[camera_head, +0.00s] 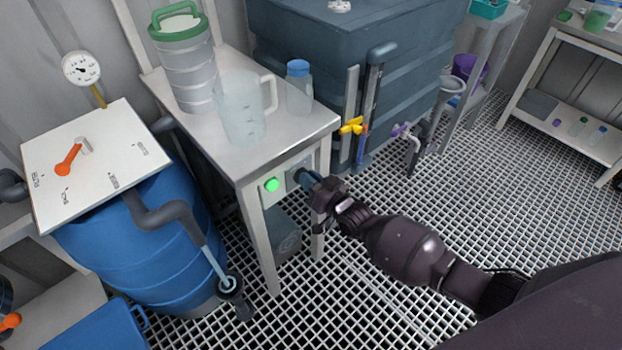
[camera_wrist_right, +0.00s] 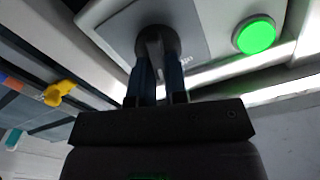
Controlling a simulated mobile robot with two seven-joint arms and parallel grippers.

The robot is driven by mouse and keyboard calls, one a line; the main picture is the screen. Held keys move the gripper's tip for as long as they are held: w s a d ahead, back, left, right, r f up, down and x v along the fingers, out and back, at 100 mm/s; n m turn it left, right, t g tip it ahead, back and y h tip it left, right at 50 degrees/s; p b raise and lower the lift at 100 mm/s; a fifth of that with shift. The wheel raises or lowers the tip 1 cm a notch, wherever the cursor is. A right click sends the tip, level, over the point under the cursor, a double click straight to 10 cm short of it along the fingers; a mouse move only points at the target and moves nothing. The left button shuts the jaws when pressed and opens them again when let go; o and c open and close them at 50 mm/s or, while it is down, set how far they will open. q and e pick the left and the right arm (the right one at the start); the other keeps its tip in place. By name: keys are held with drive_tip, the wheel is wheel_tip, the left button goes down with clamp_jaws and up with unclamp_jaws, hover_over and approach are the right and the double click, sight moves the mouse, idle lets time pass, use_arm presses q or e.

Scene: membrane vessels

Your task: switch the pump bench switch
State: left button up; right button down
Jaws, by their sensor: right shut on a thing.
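The pump bench switch (camera_wrist_right: 156,42) is a dark round knob with a lever on a grey plate, on the front of the white bench (camera_head: 205,140). A lit green round lamp (camera_head: 272,185) sits beside it, and it also shows in the right wrist view (camera_wrist_right: 256,37). My right gripper (camera_head: 308,180) reaches in from the right and is at the switch. In the right wrist view its two blue fingers (camera_wrist_right: 157,75) are shut on the switch lever. The fingers partly hide the plate's lettering. My left gripper is in neither view.
A clear jug (camera_head: 240,115), a blue-capped bottle (camera_head: 299,88) and a green-lidded container (camera_head: 187,70) stand on the bench. A blue barrel (camera_head: 150,250) with an orange valve handle (camera_head: 68,160) is at left. A dark tank with yellow valve (camera_head: 352,126) stands behind. Grated floor is open at right.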

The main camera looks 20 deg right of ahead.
drive_tip(key=shift+s+a+n+p, duration=0.1)
drive_tip(key=shift+n+p, duration=0.1)
drive_tip(key=shift+n, duration=1.4)
drive_tip(key=shift+a+n+p, duration=0.15)
drive_tip(key=shift+n+p, duration=0.1)
drive_tip(key=shift+n, duration=1.35)
drive_tip(key=shift+s+a+n+p, duration=0.1)
drive_tip(key=shift+n+p, duration=0.1)
drive_tip(key=shift+n, duration=1.4)
drive_tip(key=c, duration=1.1)
unclamp_jaws()
drive_tip(key=shift+c, duration=0.2)
